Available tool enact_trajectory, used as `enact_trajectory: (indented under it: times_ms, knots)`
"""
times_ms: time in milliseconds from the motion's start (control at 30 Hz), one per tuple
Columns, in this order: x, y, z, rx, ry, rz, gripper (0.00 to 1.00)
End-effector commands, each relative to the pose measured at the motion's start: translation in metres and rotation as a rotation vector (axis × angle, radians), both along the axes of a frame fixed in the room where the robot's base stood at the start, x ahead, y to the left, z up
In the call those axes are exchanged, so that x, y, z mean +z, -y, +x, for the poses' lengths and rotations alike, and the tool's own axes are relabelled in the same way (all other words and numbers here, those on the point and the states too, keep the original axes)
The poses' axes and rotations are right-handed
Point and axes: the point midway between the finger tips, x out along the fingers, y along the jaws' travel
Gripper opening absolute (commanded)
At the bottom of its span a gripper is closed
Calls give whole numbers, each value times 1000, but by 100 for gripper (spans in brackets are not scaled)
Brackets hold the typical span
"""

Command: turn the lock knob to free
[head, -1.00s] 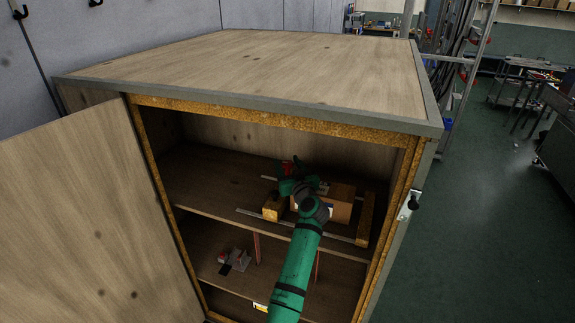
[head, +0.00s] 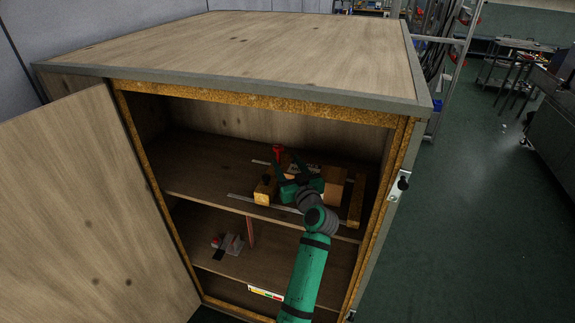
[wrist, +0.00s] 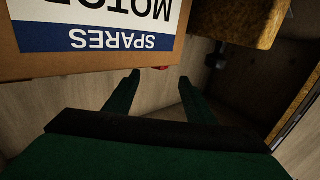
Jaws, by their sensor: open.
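A black knob (wrist: 216,57) shows in the wrist view, right of my fingers, by the underside of a chipboard block (wrist: 240,18). In the head view a small dark knob (head: 266,179) shows at the left block (head: 263,194) on the upper shelf. I cannot tell whether these are the same knob, or its turn position. My green gripper (wrist: 160,86) is open, its fingers apart and nothing gripped. In the head view my gripper (head: 289,172) is inside the cabinet, just right of the left block. Another black knob (head: 404,183) sits on a metal plate at the cabinet's right edge.
A cardboard box (wrist: 95,65) labelled "MOTOR SPARES" stands close to my fingers. A red part (head: 277,153) is near the fingertips. Another chipboard block (head: 356,201) lies right. The cabinet door (head: 80,215) stands open left. A lower shelf (head: 270,250) holds small items.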

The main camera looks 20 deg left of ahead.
Motion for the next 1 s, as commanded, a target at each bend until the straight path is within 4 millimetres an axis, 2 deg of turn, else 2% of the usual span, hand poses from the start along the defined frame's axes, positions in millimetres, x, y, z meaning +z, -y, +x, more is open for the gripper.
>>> enact_trajectory:
  times_ms: [367,700,867,1000]
  knots:
    - [2,-7,-5,1,3,2,50]
    - [-2,5,-19,-47,0,1,50]
    - [-2,1,-10,-49,-1,2,50]
    - [-2,-11,7,-49,-2,3,50]
